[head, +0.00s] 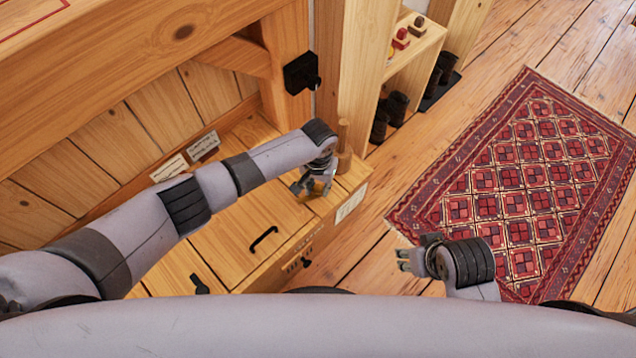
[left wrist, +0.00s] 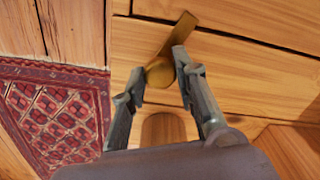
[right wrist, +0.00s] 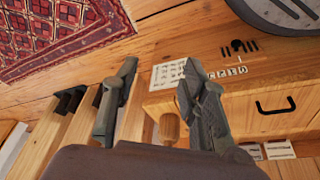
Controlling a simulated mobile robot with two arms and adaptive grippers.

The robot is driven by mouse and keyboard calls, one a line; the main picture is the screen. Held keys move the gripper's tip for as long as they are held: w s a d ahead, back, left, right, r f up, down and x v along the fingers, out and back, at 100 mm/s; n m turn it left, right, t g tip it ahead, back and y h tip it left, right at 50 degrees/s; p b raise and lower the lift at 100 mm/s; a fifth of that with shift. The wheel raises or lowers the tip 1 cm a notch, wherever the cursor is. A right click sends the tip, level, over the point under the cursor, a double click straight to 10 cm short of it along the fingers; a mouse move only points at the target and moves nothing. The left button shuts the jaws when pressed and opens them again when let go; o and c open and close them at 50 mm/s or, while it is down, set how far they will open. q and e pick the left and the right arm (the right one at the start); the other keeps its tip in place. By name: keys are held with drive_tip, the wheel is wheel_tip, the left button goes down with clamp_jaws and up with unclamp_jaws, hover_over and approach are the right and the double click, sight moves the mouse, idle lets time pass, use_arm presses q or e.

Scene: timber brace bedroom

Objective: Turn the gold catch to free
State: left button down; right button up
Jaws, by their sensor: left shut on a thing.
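The gold catch (left wrist: 160,73) is on the wooden chest in the left wrist view, with a round hub and a flat arm slanting up to the right. My left gripper (left wrist: 155,75) has its two fingers on either side of the hub. In the head view my left gripper (head: 313,186) is at the right end of the chest top, and the catch is mostly hidden by its fingers. My right gripper (head: 404,258) is in the air to the right of the chest, apart from it. Its fingers are spread and empty in the right wrist view (right wrist: 155,80).
The chest (head: 240,240) has a black handle (head: 263,238) and pale labels. A wooden post (head: 344,138) stands just beyond my left gripper. A shelf with dark boots (head: 396,107) is behind. A red rug (head: 530,180) lies on open floor to the right.

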use_arm(q)
drive_tip(key=shift+r+m+p, duration=0.1)
drive_tip(key=shift+m+p, duration=0.4)
drive_tip(key=shift+m, duration=0.6)
drive_tip(key=shift+m+p, duration=0.4)
drive_tip(key=shift+m, duration=0.5)
drive_tip(key=m, duration=0.3)
drive_tip(key=shift+m, duration=0.3)
drive_tip(key=m, duration=0.2)
drive_tip(key=shift+m+p, duration=0.3)
drive_tip(key=shift+p, duration=0.05)
drive_tip(key=shift+m, duration=1)
drive_tip(key=shift+w+m, duration=0.1)
drive_tip(key=shift+m, duration=0.6)
use_arm(e)
wheel_tip(320, 180, down, 10)
drive_tip(key=shift+f+g, duration=0.25)
drive_tip(key=shift+g, duration=0.15)
drive_tip(key=shift+a, duration=0.15)
drive_tip(key=shift+w, duration=0.1)
